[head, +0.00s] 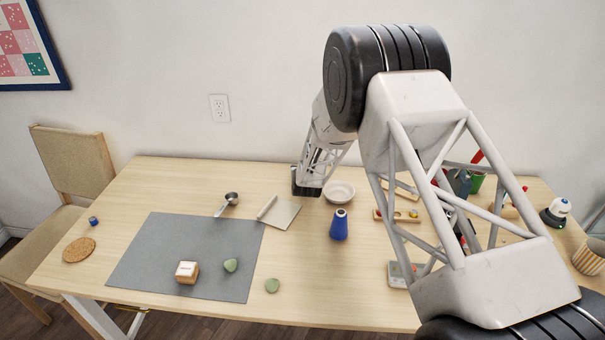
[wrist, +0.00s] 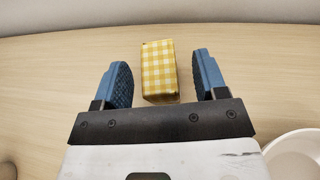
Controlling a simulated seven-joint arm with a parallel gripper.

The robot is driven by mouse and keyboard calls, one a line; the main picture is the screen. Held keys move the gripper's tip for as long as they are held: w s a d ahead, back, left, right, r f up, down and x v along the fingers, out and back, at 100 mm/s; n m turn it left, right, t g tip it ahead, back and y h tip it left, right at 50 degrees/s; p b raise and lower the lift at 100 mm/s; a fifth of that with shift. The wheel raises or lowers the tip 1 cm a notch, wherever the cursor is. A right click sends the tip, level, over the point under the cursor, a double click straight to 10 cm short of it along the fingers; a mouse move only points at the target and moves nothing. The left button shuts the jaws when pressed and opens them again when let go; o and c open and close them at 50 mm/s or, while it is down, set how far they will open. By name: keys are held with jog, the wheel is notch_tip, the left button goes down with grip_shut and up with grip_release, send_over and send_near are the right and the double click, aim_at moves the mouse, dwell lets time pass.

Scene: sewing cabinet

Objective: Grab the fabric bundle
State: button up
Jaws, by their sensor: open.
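A block-shaped bundle in yellow and white checked fabric (wrist: 159,72) lies on the wooden table in the wrist view. My gripper (wrist: 162,75) is open, with one blue finger to the left of the bundle and one to its right. A gap shows on each side, and neither finger appears to touch it. How high the fingers are above the table is hard to tell. In the head view my gripper (head: 307,188) is low over the back of the table, and the bundle is hidden there behind my arm.
A white bowl (head: 340,191) stands close to the right of my gripper. A blue bottle (head: 339,225) stands nearer the front. A measuring scoop (head: 231,199) and a flat beige piece (head: 281,214) lie to the left, by the grey mat (head: 180,240). The wall (head: 260,60) rises behind the table.

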jog(key=shift+w+a+f, duration=0.1)
jog(key=shift+w+f, duration=0.1)
jog(key=shift+w, duration=0.35)
jog(key=shift+c, duration=0.2)
jog(key=c, duration=1)
